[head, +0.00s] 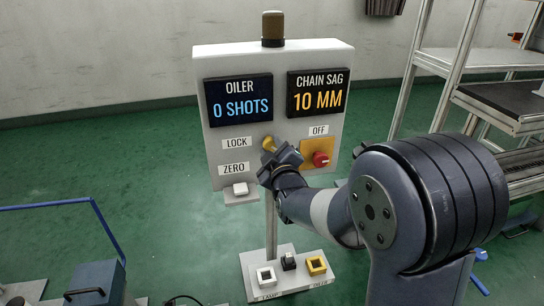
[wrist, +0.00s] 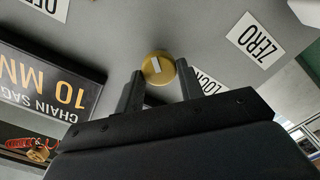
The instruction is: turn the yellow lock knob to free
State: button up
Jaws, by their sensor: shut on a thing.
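The yellow lock knob (wrist: 158,66) is a round knob with a pale pointer mark on its face, mounted on the grey panel. In the wrist view its mark runs roughly up and down, slightly tilted. In the head view the knob (head: 267,143) shows only in part, beside the LOCK label (head: 237,143). My gripper (head: 274,149) is at the panel and hides part of it. In the wrist view the two fingers of my gripper (wrist: 159,72) stand at either side of the knob, shut on it.
The panel (head: 222,60) carries an OILER display (head: 239,100) reading 0 SHOTS and a CHAIN SAG display (head: 317,94) reading 10 MM. A red switch (head: 321,159) on a yellow plate sits close right of my gripper. A white ZERO button (head: 240,189) is lower left.

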jog(key=n+b, duration=0.1)
jog(key=n, duration=0.2)
jog(key=shift+f+n+b, duration=0.15)
jog(key=shift+n+b, duration=0.2)
jog(key=shift+n, duration=0.05)
jog(key=shift+n+b, duration=0.6)
jog(key=shift+n, duration=1.7)
jog(key=o, duration=1)
jog(key=p+v, duration=0.1)
jog(key=v, duration=0.9)
jog(key=shift+s+p, duration=0.35)
jog(key=shift+s, duration=0.05)
